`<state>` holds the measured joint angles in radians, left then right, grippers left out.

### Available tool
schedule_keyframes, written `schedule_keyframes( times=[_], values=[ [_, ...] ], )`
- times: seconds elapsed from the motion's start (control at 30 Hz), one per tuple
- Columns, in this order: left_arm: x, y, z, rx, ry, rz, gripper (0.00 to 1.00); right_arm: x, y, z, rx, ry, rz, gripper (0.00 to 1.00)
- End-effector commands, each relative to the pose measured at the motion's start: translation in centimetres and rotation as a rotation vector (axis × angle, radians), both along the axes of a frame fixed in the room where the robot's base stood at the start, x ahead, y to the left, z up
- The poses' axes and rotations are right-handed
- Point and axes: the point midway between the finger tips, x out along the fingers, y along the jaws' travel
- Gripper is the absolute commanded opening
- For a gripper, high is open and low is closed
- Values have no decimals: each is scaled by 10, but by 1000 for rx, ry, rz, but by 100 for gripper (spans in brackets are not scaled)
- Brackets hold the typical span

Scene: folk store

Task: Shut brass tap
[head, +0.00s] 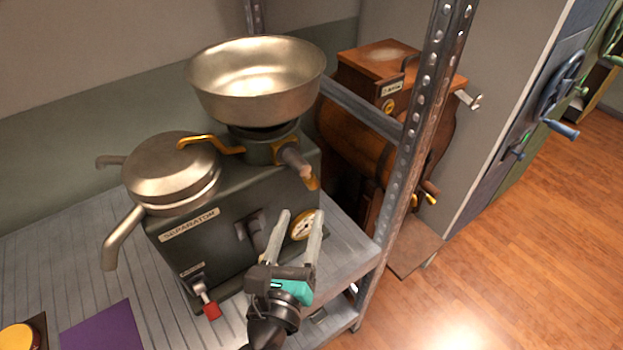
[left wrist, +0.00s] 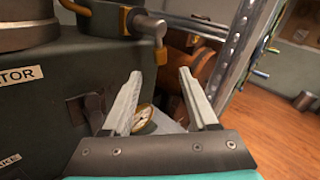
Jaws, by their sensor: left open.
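A dark green separator (head: 195,240) stands on a metal shelf, with a wide metal bowl (head: 257,80) above it. Below the bowl is a tap body with a curved brass lever (head: 212,145) reaching left and a brown, brass-tipped handle (head: 296,162) pointing down right. I cannot tell for sure which of these is the tap's handle. The brown handle also shows in the left wrist view (left wrist: 147,26). My left gripper (head: 298,214) is open and empty, below that handle and apart from it. A round brass dial (head: 302,225) shows between its fingers.
A lidded metal pot with spouts (head: 172,172) sits on the separator's left. A red-tipped switch (head: 208,302) is low on its front. A steel rack post (head: 418,120) stands right, with a wooden machine (head: 375,130) behind. Open floor lies right.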

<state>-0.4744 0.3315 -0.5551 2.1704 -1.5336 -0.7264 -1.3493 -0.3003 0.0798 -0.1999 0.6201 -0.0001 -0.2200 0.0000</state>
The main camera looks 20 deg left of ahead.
Motion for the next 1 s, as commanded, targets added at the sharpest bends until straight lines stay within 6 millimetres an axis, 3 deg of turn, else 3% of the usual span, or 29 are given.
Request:
schedule_keyframes(
  times=[0.5,0.7,1.0],
  values=[
    [80,7,0,1,0,-1,60,0,0,7,0,0,0,50],
    [94,8,0,2,1,-1,60,0,0,7,0,0,0,50],
    [96,8,0,1,1,-2,60,0,0,7,0,0,0,50]
  ],
)
